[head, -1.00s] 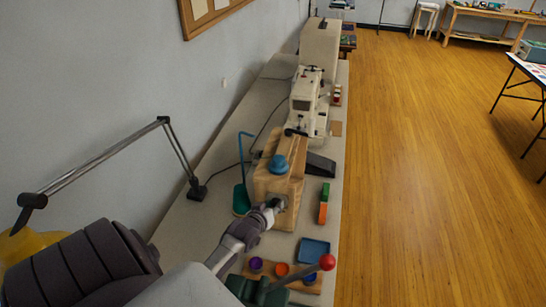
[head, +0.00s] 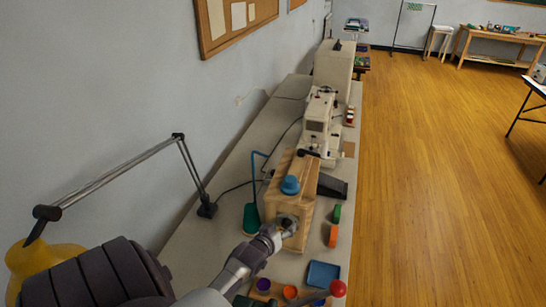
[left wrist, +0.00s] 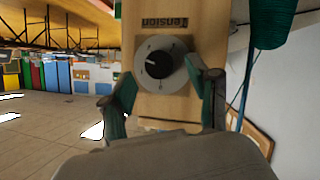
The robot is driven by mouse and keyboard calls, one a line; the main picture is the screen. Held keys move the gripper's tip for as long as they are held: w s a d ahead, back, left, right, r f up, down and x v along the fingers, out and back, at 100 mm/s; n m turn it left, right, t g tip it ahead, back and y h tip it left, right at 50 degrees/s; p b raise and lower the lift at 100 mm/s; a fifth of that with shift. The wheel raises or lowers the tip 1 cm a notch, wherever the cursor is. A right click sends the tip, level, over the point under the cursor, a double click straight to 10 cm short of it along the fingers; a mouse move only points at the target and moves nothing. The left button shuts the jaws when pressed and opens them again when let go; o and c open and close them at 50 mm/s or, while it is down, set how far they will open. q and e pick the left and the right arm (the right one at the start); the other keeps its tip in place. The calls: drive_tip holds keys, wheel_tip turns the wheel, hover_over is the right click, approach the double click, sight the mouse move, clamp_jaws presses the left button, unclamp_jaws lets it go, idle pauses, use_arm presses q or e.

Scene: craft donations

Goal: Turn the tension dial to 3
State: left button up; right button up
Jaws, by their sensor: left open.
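The tension dial is a black knob (left wrist: 158,62) on a round grey plate, set in a wooden panel marked "Tension", which appears upside down in the left wrist view. A pale mark on the knob points left in that view; the scale numbers are too small to read. The dial belongs to the wooden box (head: 302,172) with a blue spool on top in the head view. My left gripper (head: 273,234) is at the box's front face. In the left wrist view its open fingers (left wrist: 163,98) stand on either side of the dial. I cannot tell whether they touch it.
A cream sewing machine (head: 320,127) stands behind the box, with a dark pedal (head: 332,187) beside it. Green (head: 337,213) and orange (head: 333,236) pieces and a blue tray (head: 322,275) lie along the right edge. A lamp arm (head: 120,172) is on the left.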

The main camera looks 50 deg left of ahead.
use_arm(q)
drive_tip(key=v, duration=1)
drive_tip(key=shift+s, duration=0.15)
